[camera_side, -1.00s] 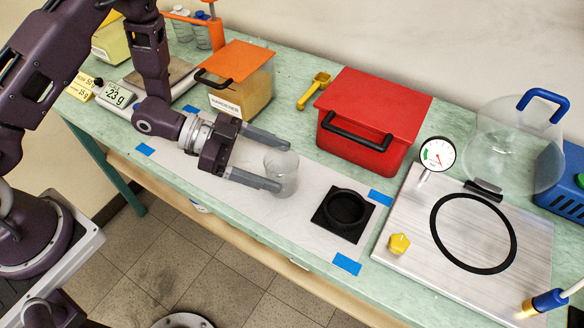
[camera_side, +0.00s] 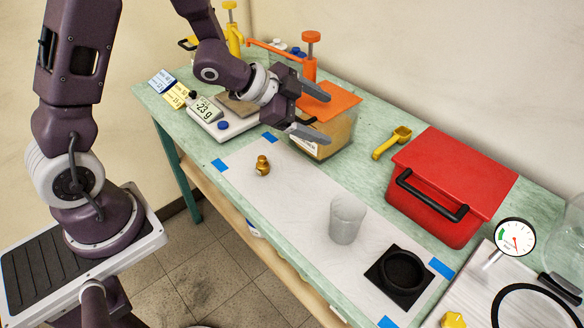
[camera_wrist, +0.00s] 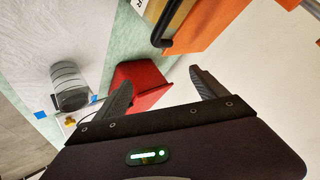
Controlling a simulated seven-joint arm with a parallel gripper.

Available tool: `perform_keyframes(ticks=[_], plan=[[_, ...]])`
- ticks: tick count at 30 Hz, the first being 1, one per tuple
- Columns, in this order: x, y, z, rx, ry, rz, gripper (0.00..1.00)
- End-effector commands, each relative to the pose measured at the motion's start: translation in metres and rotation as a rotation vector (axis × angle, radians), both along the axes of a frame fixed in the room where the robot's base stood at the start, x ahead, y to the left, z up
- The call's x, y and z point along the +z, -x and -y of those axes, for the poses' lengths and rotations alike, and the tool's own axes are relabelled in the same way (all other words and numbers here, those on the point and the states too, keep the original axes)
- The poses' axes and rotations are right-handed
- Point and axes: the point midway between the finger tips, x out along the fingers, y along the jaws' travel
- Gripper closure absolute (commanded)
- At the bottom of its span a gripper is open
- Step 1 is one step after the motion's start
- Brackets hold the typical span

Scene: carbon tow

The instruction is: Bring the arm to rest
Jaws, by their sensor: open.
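My gripper (camera_side: 322,117) is open and empty, held above the bench in front of the orange-lidded hardener box (camera_side: 331,130). In the wrist view, the two fingers of my gripper (camera_wrist: 163,84) are spread with nothing between them. The cup also shows at the left of the wrist view (camera_wrist: 68,86).
A scale (camera_side: 222,122) reads -23 g. A brass weight (camera_side: 262,166) and black square holder (camera_side: 400,271) are on the sheet. A red box (camera_side: 452,187), yellow scoop (camera_side: 391,142) and gauge (camera_side: 515,238) stand to the right. Orange and yellow pumps stand behind the arm.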

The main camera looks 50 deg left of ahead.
Motion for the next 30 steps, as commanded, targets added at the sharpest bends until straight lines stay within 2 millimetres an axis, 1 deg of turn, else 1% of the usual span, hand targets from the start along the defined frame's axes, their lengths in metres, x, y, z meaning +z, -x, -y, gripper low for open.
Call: perform_keyframes(ticks=[1, 2, 3, 5, 6, 8, 9, 11, 12, 15, 17, 19, 30], plan=[[0.033, 0.001, -0.017, 0.114, -0.047, 0.013, 0.18], [0.049, 0.006, -0.030, 0.198, -0.068, 0.001, 0.18], [0.069, 0.019, -0.044, 0.307, -0.081, -0.020, 0.18], [0.096, 0.049, -0.060, 0.461, -0.071, -0.066, 0.18], [0.110, 0.074, -0.066, 0.554, -0.049, -0.104, 0.18], [0.124, 0.117, -0.068, 0.671, 0.005, -0.175, 0.18], [0.130, 0.147, -0.064, 0.730, 0.046, -0.228, 0.18], [0.133, 0.188, -0.054, 0.791, 0.109, -0.309, 0.18], [0.133, 0.213, -0.047, 0.817, 0.148, -0.358, 0.18], [0.131, 0.258, -0.029, 0.840, 0.213, -0.458, 0.18], [0.129, 0.273, -0.022, 0.844, 0.233, -0.494, 0.18], [0.128, 0.281, -0.019, 0.845, 0.244, -0.515, 0.18], [0.128, 0.281, -0.019, 0.846, 0.243, -0.518, 0.18]])
